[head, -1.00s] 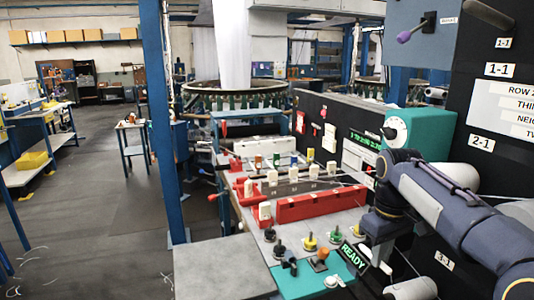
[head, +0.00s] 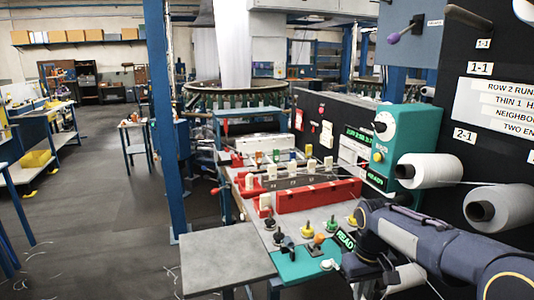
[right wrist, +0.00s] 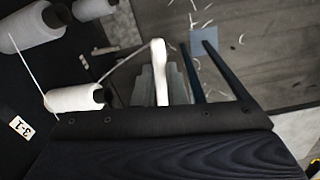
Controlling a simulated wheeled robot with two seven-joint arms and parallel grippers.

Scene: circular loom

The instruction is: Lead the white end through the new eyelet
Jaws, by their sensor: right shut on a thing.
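In the right wrist view my right gripper (right wrist: 160,72) is shut on the white end (right wrist: 158,58), a thick white piece with a rounded tip between the grey fingers. A thin white thread runs from this tip to a white spool (right wrist: 75,98) on the dark panel. In the head view my right arm reaches in from the lower right, and its gripper is low at the bottom edge, mostly hidden by the arm. I cannot pick out the new eyelet for certain in either view. My left gripper is not in view.
White spools (head: 430,170) stick out from the dark panel at the right. A teal box (head: 405,140) with a dial stands beside them. A red rail (head: 318,196) and several coloured knobs are on the bench. A bare grey tabletop (head: 215,255) lies in front.

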